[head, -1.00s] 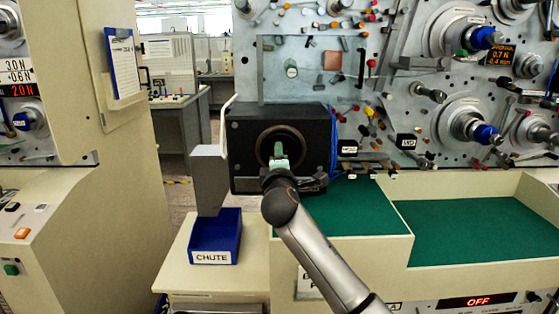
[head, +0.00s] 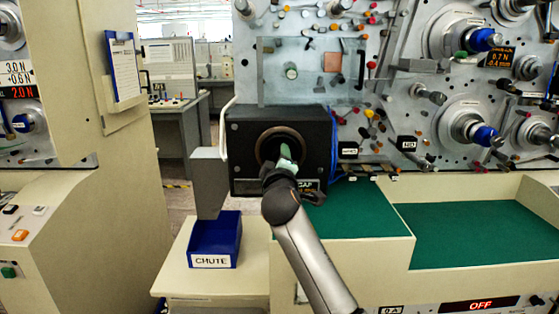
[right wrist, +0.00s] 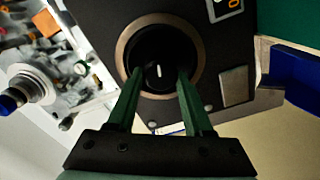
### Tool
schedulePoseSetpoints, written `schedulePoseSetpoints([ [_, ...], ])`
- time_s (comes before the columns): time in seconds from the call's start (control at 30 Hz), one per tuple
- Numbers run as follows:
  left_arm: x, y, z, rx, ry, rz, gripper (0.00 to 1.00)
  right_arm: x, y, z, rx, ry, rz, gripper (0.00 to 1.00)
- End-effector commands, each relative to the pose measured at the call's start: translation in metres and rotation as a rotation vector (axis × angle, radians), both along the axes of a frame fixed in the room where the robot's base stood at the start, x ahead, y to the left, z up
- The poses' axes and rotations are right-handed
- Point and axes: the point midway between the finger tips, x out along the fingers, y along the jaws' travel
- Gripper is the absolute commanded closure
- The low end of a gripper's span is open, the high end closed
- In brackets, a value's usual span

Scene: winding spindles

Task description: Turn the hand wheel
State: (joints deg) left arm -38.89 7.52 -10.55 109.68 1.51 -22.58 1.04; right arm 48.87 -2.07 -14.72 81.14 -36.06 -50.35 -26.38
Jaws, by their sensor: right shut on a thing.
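The hand wheel is a round black knob (right wrist: 158,52) with a white mark on its face, set inside a bronze ring (right wrist: 123,50) on the front of a black box (head: 242,172). In the right wrist view, the green fingers of my right gripper (right wrist: 160,82) stand on opposite sides of the knob and are shut on it. In the head view, my right gripper (head: 285,156) is at the box front and hides much of the knob. My left gripper is not in view.
A blue bin labelled CHUTE (head: 214,240) stands below and left of the box, with a grey chute (head: 208,180) above it. A green work surface (head: 358,212) lies to the right. A panel with spindles (head: 465,122) stands behind.

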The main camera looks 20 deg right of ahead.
Motion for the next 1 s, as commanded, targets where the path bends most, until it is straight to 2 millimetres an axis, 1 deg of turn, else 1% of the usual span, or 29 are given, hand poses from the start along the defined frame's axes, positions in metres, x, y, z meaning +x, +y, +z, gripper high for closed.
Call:
schedulePoseSetpoints([
  [0.33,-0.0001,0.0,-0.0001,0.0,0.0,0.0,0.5,0.0,0.0004,-0.0012,0.003,0.002,0.001,1.0],
  [0.37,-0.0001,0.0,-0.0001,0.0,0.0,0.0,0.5,0.0,0.0004,-0.0012,0.003,0.002,0.001,0.48],
  [0.6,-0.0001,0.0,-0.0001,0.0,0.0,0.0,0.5,0.0,0.0004,-0.0007,0.001,0.001,0.001,0.21],
  [0.63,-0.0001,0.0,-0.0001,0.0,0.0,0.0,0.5,0.0,0.0003,-0.0006,0.001,0.001,0.0,0.19],
  [1.0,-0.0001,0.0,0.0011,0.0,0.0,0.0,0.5,0.0004,-0.0008,0.0003,0.001,0.0,0.0,0.19],
])
